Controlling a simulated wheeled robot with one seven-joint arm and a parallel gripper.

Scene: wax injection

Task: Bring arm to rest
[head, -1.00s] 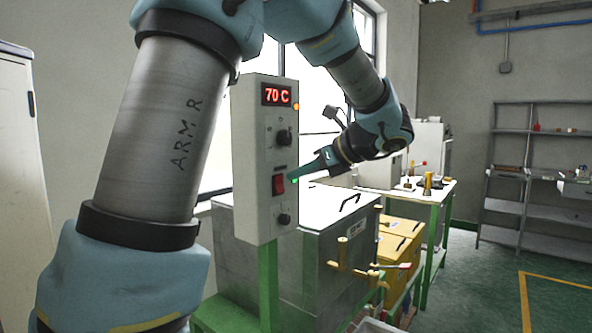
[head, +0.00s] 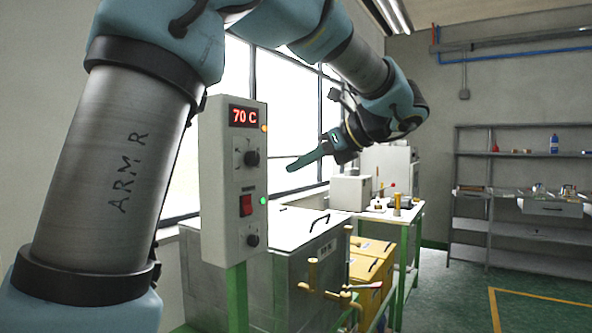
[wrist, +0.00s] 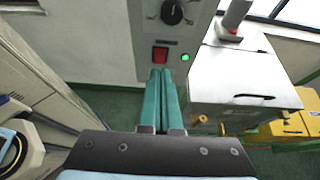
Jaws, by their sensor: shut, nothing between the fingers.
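My gripper (head: 291,168) has slim teal fingers and is shut and empty. In the head view it points left, to the right of the grey control box (head: 228,215) and apart from it in the picture. In the wrist view the fingers (wrist: 161,72) lie side by side, with their tips just below the red switch (wrist: 160,54) and the lit green lamp (wrist: 185,57). The box's display (head: 243,116) reads 70 C, with an orange lamp beside it. My arm spans the upper left of the head view.
A metal tank with a handled lid (head: 285,229) stands below and behind the box, with brass valves (head: 330,290) at its front. Yellow cabinets (head: 370,268) and a green-legged table (head: 408,220) stand farther right. A grey shelf (head: 520,200) is at the back right. Green floor there is open.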

